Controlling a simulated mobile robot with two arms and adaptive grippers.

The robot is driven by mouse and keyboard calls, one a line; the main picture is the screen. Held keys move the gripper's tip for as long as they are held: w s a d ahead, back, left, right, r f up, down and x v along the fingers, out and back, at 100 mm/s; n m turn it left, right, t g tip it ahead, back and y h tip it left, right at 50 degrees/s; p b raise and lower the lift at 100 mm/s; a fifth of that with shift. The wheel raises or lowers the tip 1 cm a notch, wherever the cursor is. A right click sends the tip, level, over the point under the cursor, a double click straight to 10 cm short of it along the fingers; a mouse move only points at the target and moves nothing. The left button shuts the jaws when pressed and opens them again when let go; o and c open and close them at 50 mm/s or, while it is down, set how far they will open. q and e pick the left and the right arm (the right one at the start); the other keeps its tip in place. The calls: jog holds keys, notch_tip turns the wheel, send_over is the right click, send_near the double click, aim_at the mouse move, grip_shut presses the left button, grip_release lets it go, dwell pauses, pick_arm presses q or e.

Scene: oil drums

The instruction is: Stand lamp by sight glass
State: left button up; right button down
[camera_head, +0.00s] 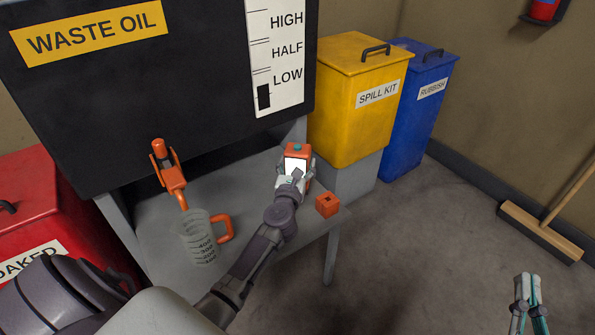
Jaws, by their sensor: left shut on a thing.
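The lamp (297,163) is an orange box with a bright white face and a teal button on top. My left gripper (293,178) is shut on it, upright, over the right end of the grey shelf (160,235). Whether its base touches the shelf is hidden. The sight glass (276,60) is a white strip marked HIGH, HALF and LOW on the black waste oil tank (160,100), above and behind the lamp. Its black level column is near LOW. My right gripper (528,282) is open and empty over the floor at lower right.
A clear measuring jug (196,240) with an orange handle stands under the orange tap (172,175). A small orange block with a hole (327,205) sits at the shelf's right edge. Yellow spill kit bin (355,115), blue rubbish bin (415,120) and a broom (540,232) stand right.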

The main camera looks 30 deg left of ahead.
pick_arm(q)
jog(key=shift+f+b, duration=0.3)
jog(key=shift+f, duration=0.25)
pick_arm(e)
jog(key=shift+s+a+r+t+y, duration=0.1)
jog(key=shift+s+r+t+y, duration=0.15)
jog(key=shift+r+t, duration=0.35)
jog(key=shift+s+d+r+t+y, duration=0.15)
jog(key=shift+s+r+t, duration=0.2)
jog(key=shift+r, duration=0.5)
jog(key=shift+s+a+r+t+y, duration=0.15)
jog(key=shift+s+r+t+y, duration=0.05)
jog(key=shift+r+t, duration=0.45)
jog(key=shift+r, duration=0.1)
pick_arm(q)
jog(key=shift+f, duration=0.1)
jog(key=o, duration=1.5)
jog(key=shift+c, duration=0.2)
pick_arm(e)
jog(key=shift+s+r, duration=0.15)
jog(key=shift+r, duration=0.05)
